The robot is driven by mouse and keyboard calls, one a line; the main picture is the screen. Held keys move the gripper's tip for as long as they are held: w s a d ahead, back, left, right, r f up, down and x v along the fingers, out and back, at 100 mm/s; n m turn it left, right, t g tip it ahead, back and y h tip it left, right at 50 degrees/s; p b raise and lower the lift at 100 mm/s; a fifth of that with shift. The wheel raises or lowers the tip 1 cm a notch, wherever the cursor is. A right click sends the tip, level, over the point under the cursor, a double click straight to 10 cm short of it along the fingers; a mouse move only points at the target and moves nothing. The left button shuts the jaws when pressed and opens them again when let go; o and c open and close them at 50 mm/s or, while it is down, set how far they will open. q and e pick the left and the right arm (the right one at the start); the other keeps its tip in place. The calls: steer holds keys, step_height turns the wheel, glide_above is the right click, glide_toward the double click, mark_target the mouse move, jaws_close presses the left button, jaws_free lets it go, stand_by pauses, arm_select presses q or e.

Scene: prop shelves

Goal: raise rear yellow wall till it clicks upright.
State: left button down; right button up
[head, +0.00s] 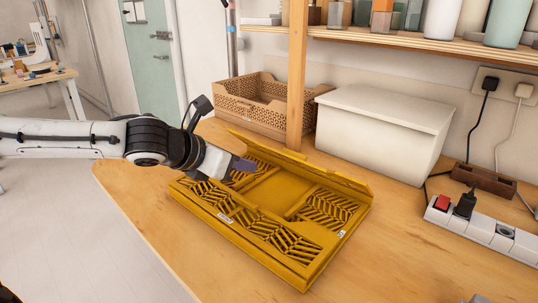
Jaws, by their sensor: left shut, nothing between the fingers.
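A yellow folding crate (252,247) lies on the wooden table, mostly flat, with slatted panels folded inside its low frame. Its rear yellow wall (336,178) shows as a strip along the far edge, tilted up only a little and not upright. My left gripper (245,167) is shut and empty. It reaches in from the left over the far left part of the crate, close to the rear wall's left end. Whether its fingertips touch the crate I cannot tell. My right gripper is out of view.
Behind the crate stand a brown perforated crate (262,91), a wooden shelf post (297,75) and a white lidded box (384,130). A power strip (483,227) lies on the right.

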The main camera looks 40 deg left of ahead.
arm_select(q)
steer(key=x, duration=0.6)
steer(key=shift+w+r, duration=0.8)
steer(key=shift+w, duration=0.05)
steer(key=shift+w+r, duration=0.5)
steer(key=shift+w, duration=0.1)
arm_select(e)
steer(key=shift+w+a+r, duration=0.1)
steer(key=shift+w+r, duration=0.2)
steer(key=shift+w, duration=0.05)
arm_select(q)
steer(key=shift+r+p, duration=0.15)
steer(key=shift+p, duration=0.55)
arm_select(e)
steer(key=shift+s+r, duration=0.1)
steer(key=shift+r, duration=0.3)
